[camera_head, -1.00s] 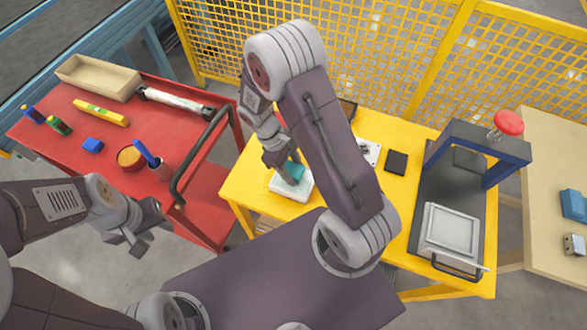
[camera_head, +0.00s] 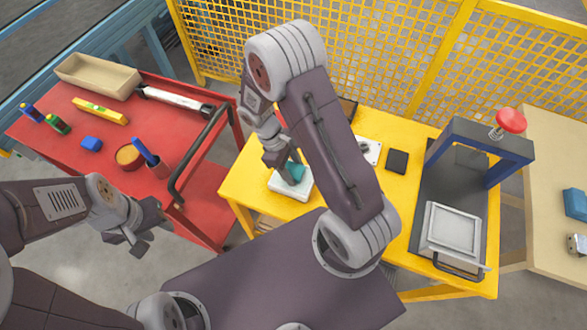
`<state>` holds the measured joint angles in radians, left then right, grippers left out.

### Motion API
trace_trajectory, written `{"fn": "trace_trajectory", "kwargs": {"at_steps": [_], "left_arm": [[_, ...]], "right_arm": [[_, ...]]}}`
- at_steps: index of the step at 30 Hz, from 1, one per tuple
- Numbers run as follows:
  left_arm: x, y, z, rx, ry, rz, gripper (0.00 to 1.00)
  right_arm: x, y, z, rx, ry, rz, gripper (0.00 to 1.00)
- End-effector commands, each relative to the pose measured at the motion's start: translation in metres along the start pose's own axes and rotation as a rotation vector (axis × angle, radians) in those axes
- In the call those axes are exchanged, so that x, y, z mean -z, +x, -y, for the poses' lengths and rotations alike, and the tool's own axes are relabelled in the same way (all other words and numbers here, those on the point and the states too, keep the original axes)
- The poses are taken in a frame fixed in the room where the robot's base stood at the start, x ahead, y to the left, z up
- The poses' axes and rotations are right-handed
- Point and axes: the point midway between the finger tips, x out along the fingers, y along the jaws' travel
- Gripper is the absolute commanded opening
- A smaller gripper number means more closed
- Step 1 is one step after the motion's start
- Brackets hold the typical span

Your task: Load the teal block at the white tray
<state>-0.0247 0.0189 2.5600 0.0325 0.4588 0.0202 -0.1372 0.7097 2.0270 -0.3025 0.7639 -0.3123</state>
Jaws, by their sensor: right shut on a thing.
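The teal block (camera_head: 297,170) is between the fingers of my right gripper (camera_head: 291,174), which is shut on it. The block is at the white tray (camera_head: 283,187), over its top; I cannot tell whether it touches the tray. The white tray lies on the yellow table (camera_head: 242,186) near its left end. My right arm hides part of the table behind it. My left gripper (camera_head: 135,241) hangs empty over the floor in front of the red cart, its fingers apart.
A press with a red knob (camera_head: 511,121) stands on the table's right. A black square (camera_head: 397,161) lies mid-table. Yellow mesh fencing (camera_head: 370,50) closes the back.

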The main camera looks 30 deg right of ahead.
Motion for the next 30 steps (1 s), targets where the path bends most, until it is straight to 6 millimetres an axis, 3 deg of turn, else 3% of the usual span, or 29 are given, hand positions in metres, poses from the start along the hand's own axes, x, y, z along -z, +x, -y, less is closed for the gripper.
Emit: {"fn": "trace_trajectory", "kwargs": {"at_steps": [30], "left_arm": [[-0.0004,0.0035,0.0001,0.0,0.0,0.0,0.36]], "right_arm": [[0.0028,0.0068,-0.0001,0.0,0.0,0.0,0.17]]}}
